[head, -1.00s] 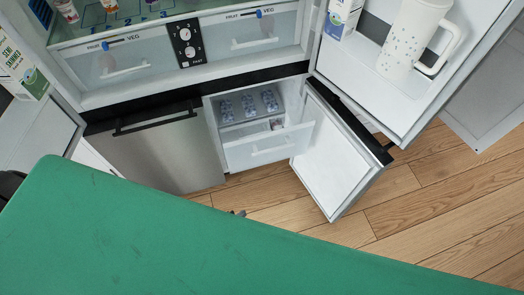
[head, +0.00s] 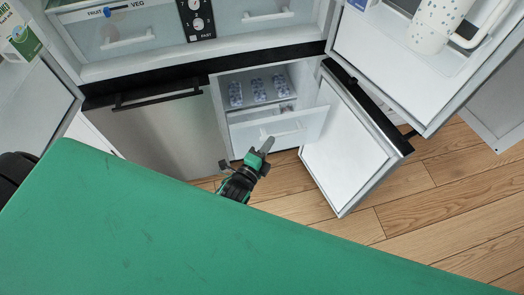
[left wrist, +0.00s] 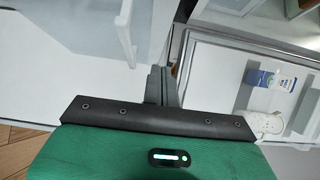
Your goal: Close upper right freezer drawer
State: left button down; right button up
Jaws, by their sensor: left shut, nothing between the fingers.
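The lower right freezer compartment is open, with its door (head: 345,150) swung out to the right. Inside it, a white translucent drawer (head: 308,125) with a pale handle stands pulled out. Several small blue-and-white packs (head: 258,90) lie in the compartment behind the drawer front. My left gripper (head: 268,144) is shut and empty, its tip in front of the drawer front near the handle in the head view. Whether it touches cannot be told. Its closed fingers (left wrist: 160,85) point up in the left wrist view, amid pale panels. My right gripper is not in view.
The upper right fridge door (head: 400,75) hangs open, holding a speckled white pitcher (head: 432,28). The steel lower left door (head: 160,135) is closed. The open freezer door bounds the right side. Wooden floor (head: 430,200) is bare at right.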

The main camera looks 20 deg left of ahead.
aim_at(277, 117)
pick_arm(q)
jog(key=w, duration=0.6)
jog(key=shift+w+a+p, duration=0.15)
jog(key=shift+a+p, duration=0.2)
jog(key=shift+a, duration=0.05)
jog(key=shift+w+a, duration=0.35)
jog(key=shift+w, duration=0.1)
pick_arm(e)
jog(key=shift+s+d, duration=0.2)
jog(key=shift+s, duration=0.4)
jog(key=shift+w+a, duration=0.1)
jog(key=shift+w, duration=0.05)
